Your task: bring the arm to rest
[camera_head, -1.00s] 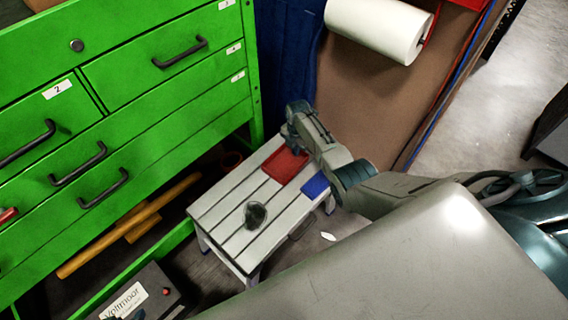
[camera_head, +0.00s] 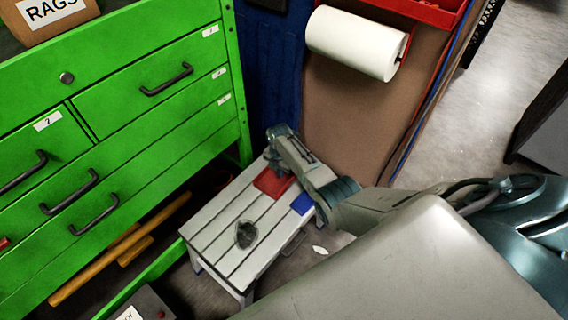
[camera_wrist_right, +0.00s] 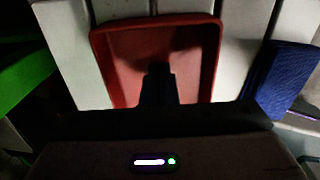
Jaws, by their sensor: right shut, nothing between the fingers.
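My right arm reaches in from the right of the head view. Its gripper (camera_head: 277,166) is over the far end of a small white slatted table, at the red tray (camera_head: 270,184). In the right wrist view the shut, empty fingers (camera_wrist_right: 159,72) show dark in front of the red tray (camera_wrist_right: 200,60); I cannot tell whether they touch it. My left gripper is not in view.
The white slatted table (camera_head: 221,222) also bears a dark round lump (camera_head: 246,234) and a blue pad (camera_head: 302,204). A green drawer cabinet (camera_head: 140,125) stands at left. A paper roll (camera_head: 355,42) hangs on the brown panel behind. Grey floor is open at upper right.

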